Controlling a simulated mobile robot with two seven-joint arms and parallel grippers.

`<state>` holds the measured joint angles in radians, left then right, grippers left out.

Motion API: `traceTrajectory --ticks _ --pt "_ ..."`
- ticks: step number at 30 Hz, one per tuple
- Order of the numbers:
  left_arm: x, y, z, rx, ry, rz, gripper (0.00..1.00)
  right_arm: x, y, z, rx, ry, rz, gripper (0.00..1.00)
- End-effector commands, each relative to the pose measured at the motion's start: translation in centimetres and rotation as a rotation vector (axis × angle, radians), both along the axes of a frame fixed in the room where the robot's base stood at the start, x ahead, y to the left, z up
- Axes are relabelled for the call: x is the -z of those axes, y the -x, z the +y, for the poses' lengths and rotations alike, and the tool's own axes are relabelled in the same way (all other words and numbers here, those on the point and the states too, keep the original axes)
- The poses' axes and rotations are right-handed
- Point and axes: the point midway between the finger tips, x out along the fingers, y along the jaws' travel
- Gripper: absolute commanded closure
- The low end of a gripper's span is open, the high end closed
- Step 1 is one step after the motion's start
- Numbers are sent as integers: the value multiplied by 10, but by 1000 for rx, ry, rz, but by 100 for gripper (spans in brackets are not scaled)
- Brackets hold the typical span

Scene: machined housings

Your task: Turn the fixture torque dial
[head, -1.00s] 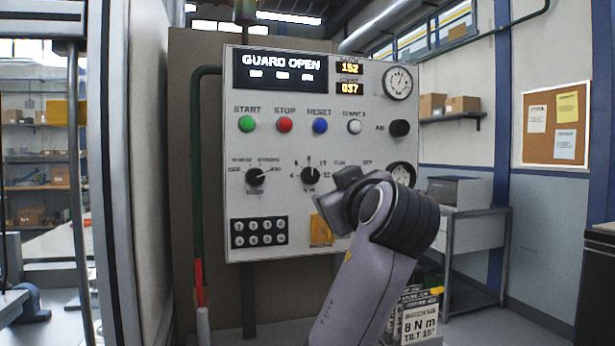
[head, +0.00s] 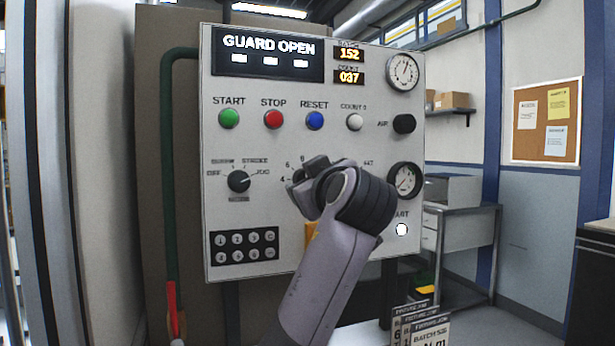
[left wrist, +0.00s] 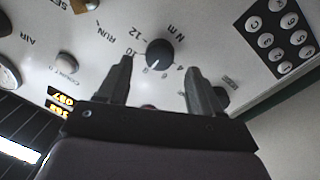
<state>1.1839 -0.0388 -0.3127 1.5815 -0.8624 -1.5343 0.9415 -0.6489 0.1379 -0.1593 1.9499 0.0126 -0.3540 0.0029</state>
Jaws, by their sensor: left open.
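The torque dial (left wrist: 159,53) is a round black knob on the pale control panel (head: 345,95), with N m lettering and numbers from 4 to 12 around it. In the left wrist view its white pointer line appears to aim at or near the 8. My left gripper (left wrist: 158,72) is open, with one dark fingertip on each side of the dial's lower edge in that view. No contact with the dial is visible. In the head view the left gripper (head: 308,178) covers most or all of the dial; the 4, 6 and 8 marks show beside it. My right gripper is not in view.
A mode selector knob (head: 238,181) sits left of the dial, above a black keypad (head: 245,246). Green START (head: 229,119), red STOP (head: 274,119) and blue RESET (head: 315,121) buttons are above. The display (head: 268,54) reads GUARD OPEN. Cards (head: 428,330) stand lower right.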

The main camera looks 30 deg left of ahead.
Motion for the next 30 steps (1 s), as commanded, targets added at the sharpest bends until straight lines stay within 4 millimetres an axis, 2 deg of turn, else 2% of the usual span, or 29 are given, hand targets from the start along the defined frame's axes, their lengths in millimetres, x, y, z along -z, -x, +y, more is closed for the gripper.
traceTrajectory --ticks 6,16,17,21,22,30 --pt "-1 -19 18 -1 0 0 34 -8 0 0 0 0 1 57" --pt "0 -23 21 1 0 -1 34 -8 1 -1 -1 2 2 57" --pt "0 -23 21 1 0 -1 41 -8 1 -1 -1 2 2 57" --pt "0 -22 21 1 0 -1 86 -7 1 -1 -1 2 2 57" --pt "0 -22 21 0 1 -1 91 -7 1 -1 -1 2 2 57" --pt "0 -22 21 0 -12 14 90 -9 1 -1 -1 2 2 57"
